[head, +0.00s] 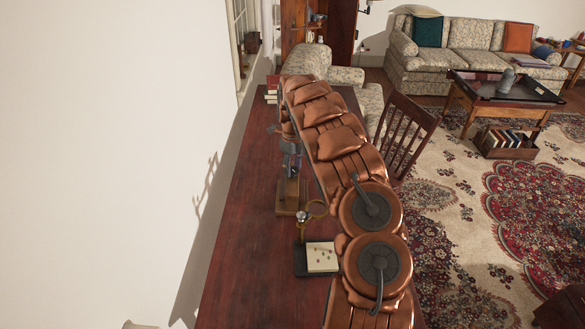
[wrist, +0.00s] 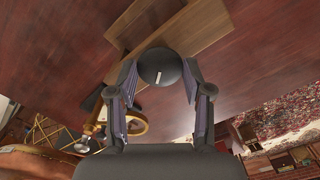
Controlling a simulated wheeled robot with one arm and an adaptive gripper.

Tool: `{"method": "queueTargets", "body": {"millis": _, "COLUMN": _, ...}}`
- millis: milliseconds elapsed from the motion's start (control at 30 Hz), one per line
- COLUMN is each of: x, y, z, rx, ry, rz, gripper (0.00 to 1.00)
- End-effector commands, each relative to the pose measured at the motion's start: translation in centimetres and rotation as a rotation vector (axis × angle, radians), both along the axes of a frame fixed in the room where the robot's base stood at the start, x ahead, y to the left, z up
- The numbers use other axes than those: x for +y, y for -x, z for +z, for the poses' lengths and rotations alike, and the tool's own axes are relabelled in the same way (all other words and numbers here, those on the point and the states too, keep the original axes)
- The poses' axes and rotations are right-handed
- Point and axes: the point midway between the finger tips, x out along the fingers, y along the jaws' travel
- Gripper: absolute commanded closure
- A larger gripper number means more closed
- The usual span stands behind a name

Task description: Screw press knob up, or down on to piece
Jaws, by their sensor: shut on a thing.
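The press knob (wrist: 160,66) is a dark round ball with a small white mark, in the middle of the wrist view. My gripper (wrist: 160,80) has one finger on each side of it and is shut on it. The press's wooden base (wrist: 195,30) lies beyond the knob in the wrist view. In the head view the press's wooden base (head: 288,200) stands on the desk, left of my copper arm. My gripper (head: 291,147) is small there, above the base, and the knob cannot be made out.
A brass-ringed magnifier (head: 317,208) and a black stand with a cream pad (head: 322,257) are close in front of the press. The dark red desk (head: 245,240) is clear to the left, up to the wall. A wooden chair (head: 405,125) stands right of the desk.

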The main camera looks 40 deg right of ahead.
Motion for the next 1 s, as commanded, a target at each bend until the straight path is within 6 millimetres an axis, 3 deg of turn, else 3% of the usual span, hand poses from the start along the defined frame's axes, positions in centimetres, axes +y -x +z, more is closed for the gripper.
{"method": "queueTargets", "body": {"millis": 467, "x": 0.15, "y": -0.13, "z": -0.51, "rx": -0.003, "ry": -0.001, "rz": 0.306, "gripper": 0.85}}
{"method": "queueTargets", "body": {"millis": 1000, "x": 0.08, "y": -0.12, "z": -0.28, "rx": -0.002, "ry": 0.0, "rz": 0.819, "gripper": 0.85}}
